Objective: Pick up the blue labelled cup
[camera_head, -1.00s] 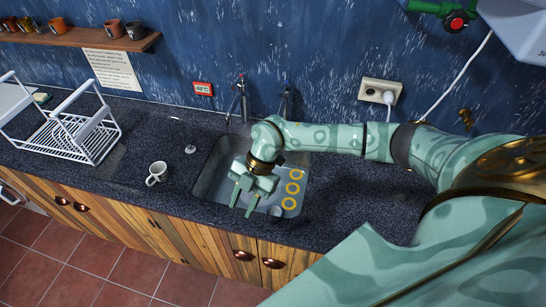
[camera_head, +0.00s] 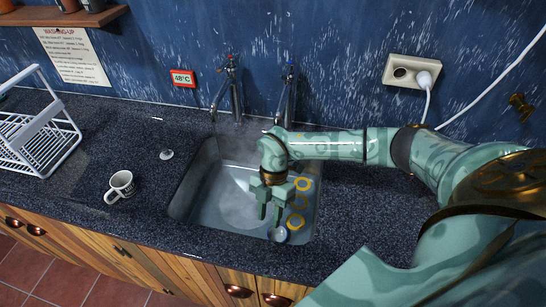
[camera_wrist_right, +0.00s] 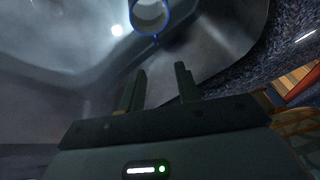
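A round cup with a blue rim (camera_wrist_right: 150,14) shows at the top of the right wrist view, cut off by the frame edge. Its label is not readable. In the head view a small pale round thing (camera_head: 279,235), likely this cup, sits in the sink (camera_head: 205,195) by my right fingertips. My right gripper (camera_head: 269,221) reaches down into the sink. Its two fingers (camera_wrist_right: 160,68) are apart with nothing between them, and the cup lies beyond their tips. A white mug with dark marks (camera_head: 120,185) stands on the counter left of the sink. My left gripper is not in view.
Two taps (camera_head: 231,90) rise behind the sink, and haze hangs over the basin. Yellow rings (camera_head: 298,203) show at the sink's right side. A white dish rack (camera_head: 40,125) stands far left. The counter right of the sink is clear.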

